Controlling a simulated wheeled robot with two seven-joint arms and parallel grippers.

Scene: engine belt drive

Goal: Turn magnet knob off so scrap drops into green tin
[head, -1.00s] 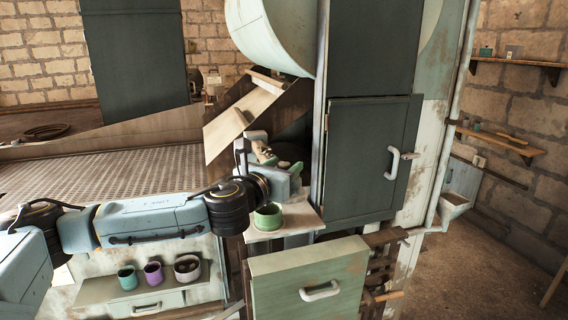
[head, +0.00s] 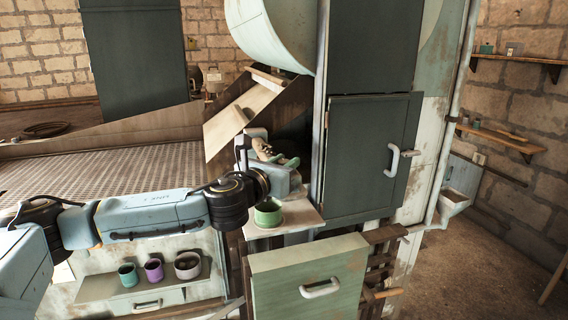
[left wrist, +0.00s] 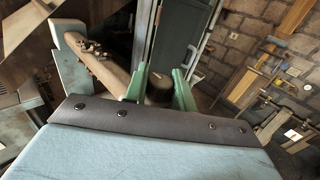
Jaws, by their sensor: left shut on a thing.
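My left gripper (head: 283,160) is above and slightly right of the green tin (head: 268,213), which stands upright on a pale ledge. In the left wrist view its two green fingers (left wrist: 160,88) stand on either side of a dark round knob (left wrist: 158,84) and are shut on it. In the head view the knob is hidden by the gripper. A beige arm (left wrist: 105,68) with small brownish scrap pieces (left wrist: 90,46) on it lies left of the fingers in the wrist view. The tin's inside is too small to judge. My right gripper is out of view.
A dark cabinet door (head: 372,155) with a white handle stands right of the gripper. A pale green drawer front (head: 308,280) is below the ledge (head: 300,217). A teal cup (head: 128,275), a purple cup (head: 154,270) and a grey pot (head: 187,265) stand on a lower shelf.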

